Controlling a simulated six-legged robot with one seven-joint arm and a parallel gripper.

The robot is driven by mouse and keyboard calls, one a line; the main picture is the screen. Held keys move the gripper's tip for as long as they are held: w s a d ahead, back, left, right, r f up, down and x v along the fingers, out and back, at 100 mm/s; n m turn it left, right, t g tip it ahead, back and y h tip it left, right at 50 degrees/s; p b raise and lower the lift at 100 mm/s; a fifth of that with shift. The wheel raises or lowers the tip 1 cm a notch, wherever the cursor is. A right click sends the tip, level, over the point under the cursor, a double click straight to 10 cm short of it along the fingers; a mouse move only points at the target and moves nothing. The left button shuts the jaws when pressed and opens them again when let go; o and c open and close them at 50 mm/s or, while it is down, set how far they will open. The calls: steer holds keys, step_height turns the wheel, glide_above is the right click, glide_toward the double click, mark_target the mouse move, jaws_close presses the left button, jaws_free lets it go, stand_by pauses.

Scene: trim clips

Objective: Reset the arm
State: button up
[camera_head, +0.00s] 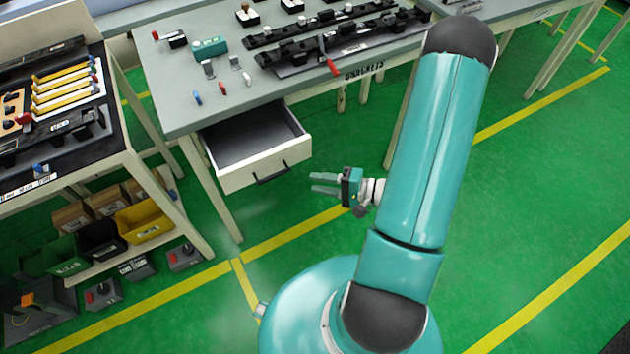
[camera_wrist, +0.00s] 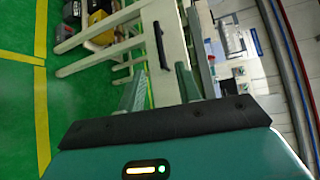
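My teal arm rises from my base in the head view and bends down to my gripper (camera_head: 324,183). The gripper points left, in front of the open drawer (camera_head: 262,174) of the grey workbench. Its two fingers are apart, with nothing between them. In the wrist view my gripper (camera_wrist: 160,90) also shows its two fingers spread, and the drawer front (camera_wrist: 164,60) with its dark handle lies beyond them. A gap shows between the gripper and the drawer in the head view. The drawer looks empty from here.
The grey workbench (camera_head: 190,98) carries dark rails, a teal block (camera_head: 210,48), small clips and a red-handled tool (camera_head: 330,66). A side table on the left holds yellow-handled tools (camera_head: 64,88). Bins, including a yellow one (camera_head: 143,222), sit below it. Green floor to the right is clear.

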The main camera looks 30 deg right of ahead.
stand_by(0.4)
steer(key=s+a+r+n+g+h, duration=0.35)
steer(key=a+r+n+g, duration=0.65)
steer(key=r, duration=0.5)
steer(key=s+r+t+h, duration=0.2)
steer(key=r+h, duration=0.2)
steer(key=r, duration=0.4)
steer(key=s+r+t+h, duration=0.2)
steer(key=r+h, duration=0.2)
steer(key=r, duration=0.4)
steer(key=shift+n, duration=0.3)
